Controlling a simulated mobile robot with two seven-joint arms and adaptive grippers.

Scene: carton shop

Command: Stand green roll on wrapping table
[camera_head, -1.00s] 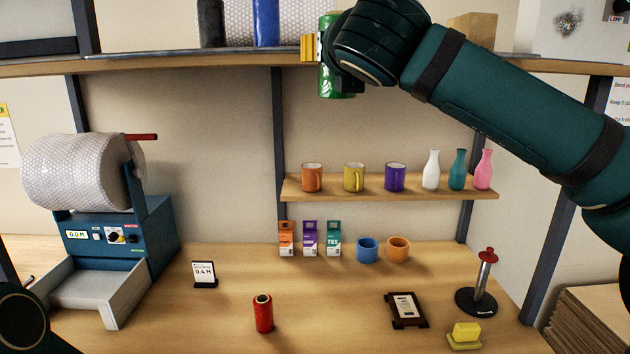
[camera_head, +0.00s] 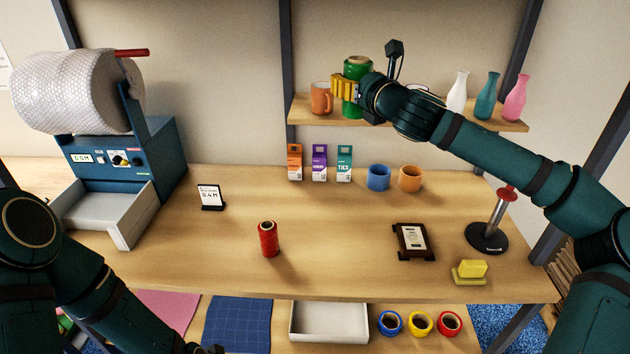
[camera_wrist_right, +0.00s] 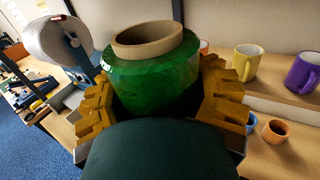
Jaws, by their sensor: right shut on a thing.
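The green roll (camera_head: 357,90) is upright in my right gripper (camera_head: 350,88), in front of the shelf with mugs and above the wrapping table (camera_head: 330,226). In the right wrist view the green roll (camera_wrist_right: 152,80) shows its brown core at the top, with the yellow fingers of my right gripper (camera_wrist_right: 155,100) on both sides of it. A red roll (camera_head: 268,239) stands on the table near its middle. My left arm shows at the lower left; its gripper is mostly cut off at the bottom edge, so its jaws cannot be made out.
A bubble-wrap machine (camera_head: 122,165) stands at the table's left. Small boxes (camera_head: 319,163) and two cups (camera_head: 410,178) line the back. A dark framed plaque (camera_head: 413,241), a red-topped stand (camera_head: 487,237) and a yellow sponge (camera_head: 472,269) are at the right. Table around the red roll is clear.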

